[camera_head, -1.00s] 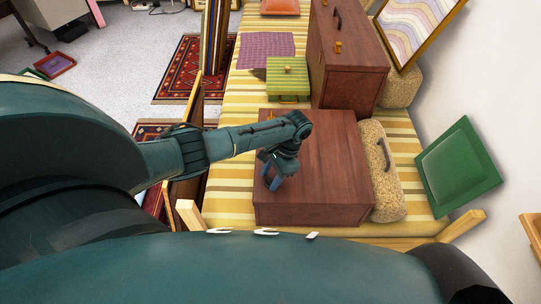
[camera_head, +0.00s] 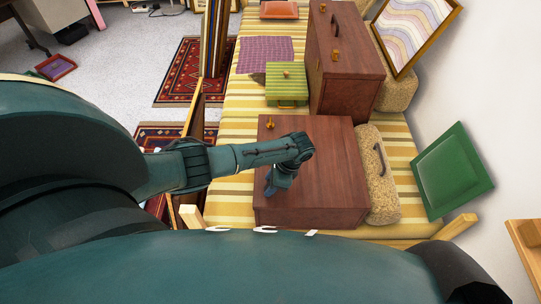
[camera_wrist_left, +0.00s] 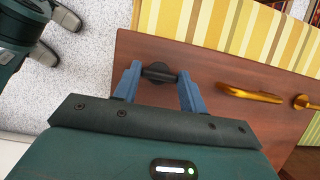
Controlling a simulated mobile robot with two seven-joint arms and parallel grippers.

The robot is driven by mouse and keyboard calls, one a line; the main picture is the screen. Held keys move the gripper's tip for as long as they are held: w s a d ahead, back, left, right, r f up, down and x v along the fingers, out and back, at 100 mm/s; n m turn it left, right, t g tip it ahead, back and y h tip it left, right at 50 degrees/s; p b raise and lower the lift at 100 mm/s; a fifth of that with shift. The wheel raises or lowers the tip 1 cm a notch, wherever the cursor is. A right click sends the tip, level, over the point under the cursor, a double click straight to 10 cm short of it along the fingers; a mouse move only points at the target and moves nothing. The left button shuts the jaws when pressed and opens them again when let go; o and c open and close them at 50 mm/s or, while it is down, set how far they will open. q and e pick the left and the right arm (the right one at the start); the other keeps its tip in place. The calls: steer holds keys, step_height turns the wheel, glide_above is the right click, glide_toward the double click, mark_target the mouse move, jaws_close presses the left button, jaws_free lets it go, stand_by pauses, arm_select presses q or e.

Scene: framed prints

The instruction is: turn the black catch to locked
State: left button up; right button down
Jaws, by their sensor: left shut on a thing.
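The black catch (camera_wrist_left: 158,72) shows in the left wrist view, on the reddish-brown wooden face of a case (camera_wrist_left: 205,65). My left gripper (camera_wrist_left: 158,80) has its two blue fingers on either side of the catch and is shut on it. In the head view, the gripper (camera_head: 273,186) is at the left edge of the near brown case (camera_head: 325,180), which lies flat. The catch is hidden there by my wrist. I cannot read whether the catch is at locked. My right gripper is not in view.
A gold handle (camera_wrist_left: 248,93) and gold knob (camera_wrist_left: 304,102) are beside the catch. A taller brown case (camera_head: 345,65), green striped box (camera_head: 287,83) and speckled tan case (camera_head: 377,175) crowd the near case. A green framed panel (camera_head: 453,170) leans at right.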

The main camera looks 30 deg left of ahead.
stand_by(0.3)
arm_select(q)
steer(key=o, duration=1)
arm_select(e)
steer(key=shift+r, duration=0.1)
arm_select(q)
steer(key=p+v, duration=0.2)
steer(key=v, duration=1.1)
steer(key=shift+r, duration=0.15)
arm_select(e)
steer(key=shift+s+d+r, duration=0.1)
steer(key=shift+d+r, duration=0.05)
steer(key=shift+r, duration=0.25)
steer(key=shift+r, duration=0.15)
